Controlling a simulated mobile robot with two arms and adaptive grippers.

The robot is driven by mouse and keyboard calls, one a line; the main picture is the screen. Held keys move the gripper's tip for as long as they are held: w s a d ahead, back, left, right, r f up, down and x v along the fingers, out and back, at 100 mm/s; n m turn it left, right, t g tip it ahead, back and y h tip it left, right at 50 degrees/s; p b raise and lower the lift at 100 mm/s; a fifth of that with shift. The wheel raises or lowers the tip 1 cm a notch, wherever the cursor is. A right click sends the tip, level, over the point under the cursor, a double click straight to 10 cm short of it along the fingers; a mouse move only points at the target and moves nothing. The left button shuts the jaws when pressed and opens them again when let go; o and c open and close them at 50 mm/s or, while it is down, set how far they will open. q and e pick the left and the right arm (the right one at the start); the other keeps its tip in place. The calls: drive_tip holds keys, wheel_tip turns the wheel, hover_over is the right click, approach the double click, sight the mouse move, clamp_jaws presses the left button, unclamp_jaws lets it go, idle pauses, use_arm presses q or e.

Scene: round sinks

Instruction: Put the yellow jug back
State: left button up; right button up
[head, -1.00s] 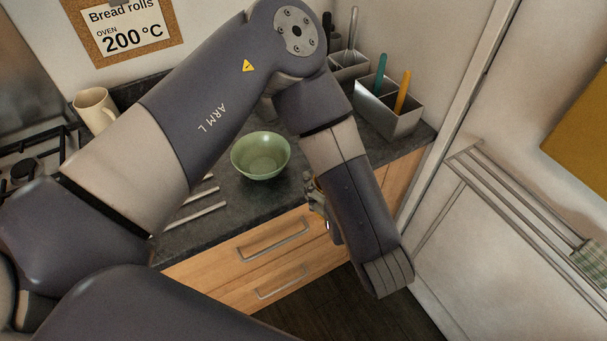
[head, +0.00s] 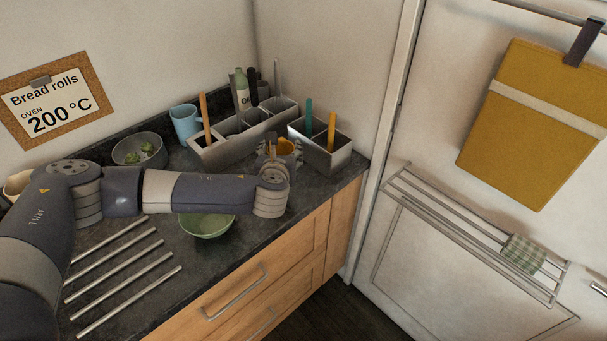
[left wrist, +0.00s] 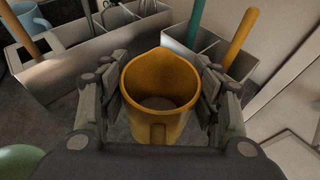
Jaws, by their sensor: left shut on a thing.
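The yellow jug (left wrist: 160,95) is upright between the two fingers of my left gripper (left wrist: 161,92) in the left wrist view. The gripper is shut on it, with a finger against each side. The jug looks empty inside. In the head view the jug (head: 283,148) shows only in part behind my left gripper (head: 275,150), near the back right of the dark counter (head: 245,265), beside the metal utensil holders. Whether its base touches the counter cannot be told. My right gripper is not in view.
A long metal organiser (head: 215,152) and a smaller utensil box (head: 335,155) stand close behind and right of the jug. A green bowl (head: 207,227) sits below my arm. A blue mug (head: 185,122) and grey bowl (head: 140,150) stand left. Metal bars (head: 125,275) lie at the front left.

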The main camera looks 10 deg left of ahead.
use_arm(q)
drive_tip(key=w+a+f+b, duration=0.1)
drive_tip(key=a+f+b, duration=0.3)
drive_tip(key=b, duration=0.3)
drive_tip(key=shift+w+f+b, duration=0.35)
drive_tip(key=shift+w+f, duration=0.05)
drive_tip(key=shift+f, duration=0.35)
drive_tip(key=shift+f, duration=0.3)
drive_tip(key=shift+f+b, duration=0.55)
drive_tip(key=shift+f, duration=0.3)
idle(0.3)
drive_tip(key=o, duration=1.5)
drive_tip(key=shift+c, duration=0.2)
drive_tip(key=shift+s, duration=0.1)
